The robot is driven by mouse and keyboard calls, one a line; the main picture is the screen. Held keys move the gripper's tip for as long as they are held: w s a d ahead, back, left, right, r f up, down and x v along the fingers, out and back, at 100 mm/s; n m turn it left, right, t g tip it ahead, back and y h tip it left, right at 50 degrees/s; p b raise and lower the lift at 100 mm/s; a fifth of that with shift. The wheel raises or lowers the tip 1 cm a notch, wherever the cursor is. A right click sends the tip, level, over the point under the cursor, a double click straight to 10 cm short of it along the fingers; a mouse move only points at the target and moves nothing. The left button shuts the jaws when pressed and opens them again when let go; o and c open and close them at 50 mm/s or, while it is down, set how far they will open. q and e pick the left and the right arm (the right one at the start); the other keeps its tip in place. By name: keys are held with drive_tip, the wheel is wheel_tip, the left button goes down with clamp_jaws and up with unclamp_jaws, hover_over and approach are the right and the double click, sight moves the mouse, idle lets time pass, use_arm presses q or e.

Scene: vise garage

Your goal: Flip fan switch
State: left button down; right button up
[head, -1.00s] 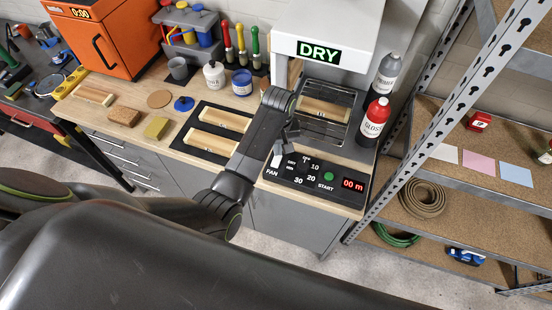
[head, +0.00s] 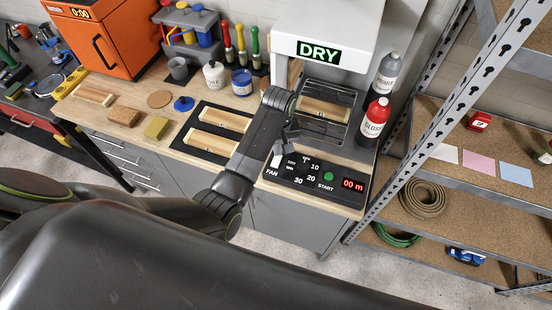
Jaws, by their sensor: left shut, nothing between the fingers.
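The black control panel (head: 318,183) lies at the front of the bench, with a FAN label, a timer dial, a green START button (head: 329,176) and a red display reading 00 m. The white fan switch (head: 276,161) shows at the panel's left end, above the FAN label. My left gripper (head: 287,141) is shut and empty, pointing down just above the switch. I cannot tell whether its fingertips touch the switch. My right gripper is not in view.
The drying station (head: 330,28) with a lit DRY sign stands behind the panel, a wooden block (head: 326,108) on its rack. The red Gloss bottle (head: 375,119) and grey Primer bottle (head: 387,75) stand right of it. A metal shelf (head: 480,178) is at the right.

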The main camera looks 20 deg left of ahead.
use_arm(q)
drive_tip(key=shift+f+b, duration=0.4)
drive_tip(key=shift+f, duration=0.6)
idle(0.8)
wheel_tip(320, 180, up, 2)
drive_tip(key=shift+r+p, duration=0.25)
drive_tip(key=shift+p, duration=0.75)
drive_tip(key=shift+r, duration=2.3)
